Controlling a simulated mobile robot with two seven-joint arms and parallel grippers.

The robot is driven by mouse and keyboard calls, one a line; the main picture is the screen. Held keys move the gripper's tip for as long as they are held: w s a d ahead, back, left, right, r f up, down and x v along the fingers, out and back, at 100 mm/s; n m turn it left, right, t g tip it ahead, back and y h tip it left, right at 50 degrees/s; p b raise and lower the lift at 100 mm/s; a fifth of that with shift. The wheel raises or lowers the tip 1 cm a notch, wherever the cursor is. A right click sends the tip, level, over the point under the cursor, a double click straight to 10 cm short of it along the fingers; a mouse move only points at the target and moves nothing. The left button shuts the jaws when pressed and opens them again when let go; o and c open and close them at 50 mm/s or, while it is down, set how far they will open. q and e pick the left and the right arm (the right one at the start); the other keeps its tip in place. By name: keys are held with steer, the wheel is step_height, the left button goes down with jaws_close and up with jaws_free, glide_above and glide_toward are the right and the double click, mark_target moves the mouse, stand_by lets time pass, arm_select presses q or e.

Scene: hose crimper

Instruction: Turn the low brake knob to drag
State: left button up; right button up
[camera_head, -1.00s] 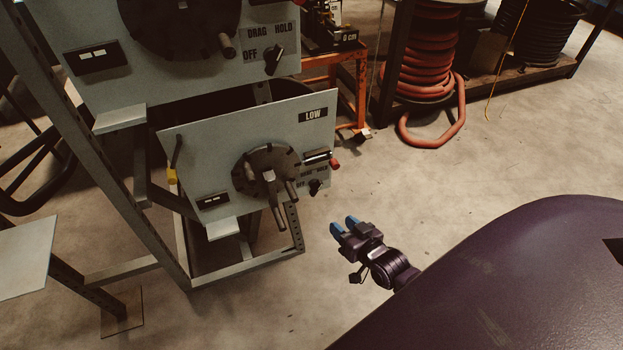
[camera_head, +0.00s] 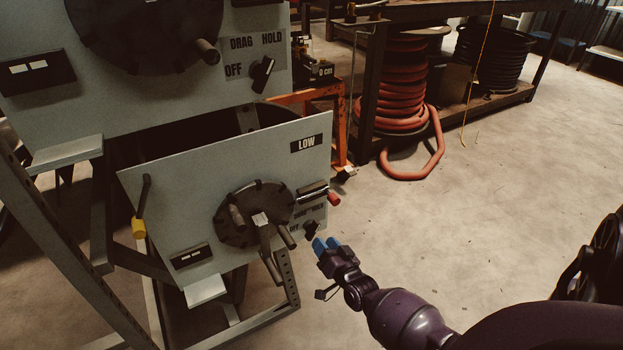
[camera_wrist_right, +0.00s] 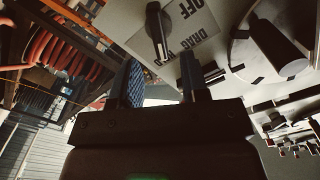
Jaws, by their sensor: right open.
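The low brake knob (camera_head: 310,229) is a small black knob at the lower right of the lower grey panel (camera_head: 165,195), which is marked LOW. Its OFF, DRAG and HOLD label is partly hidden. My right gripper (camera_head: 326,245) is open and empty, with blue finger pads, just below and right of the knob. In the right wrist view the knob (camera_wrist_right: 158,30) is beyond the fingertips (camera_wrist_right: 160,72), apart from them. Its label plate with OFF and DRAG is beside it. My left gripper is not in view.
A black wheel with handles (camera_head: 254,213) sits left of the knob. A red-ended lever (camera_head: 333,198) sticks out just above it. The upper panel has a similar knob (camera_head: 262,75). A red hose coil (camera_head: 402,90) stands behind.

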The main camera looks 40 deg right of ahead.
mark_target(315, 232)
steer(key=x, duration=0.3)
steer(key=b+x, duration=0.1)
steer(key=x, duration=0.1)
steer(key=shift+f, duration=0.25)
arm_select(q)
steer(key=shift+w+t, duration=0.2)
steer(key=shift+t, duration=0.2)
arm_select(e)
steer(key=shift+x, duration=0.8)
steer(key=shift+r, duration=0.2)
steer(key=c, duration=0.6)
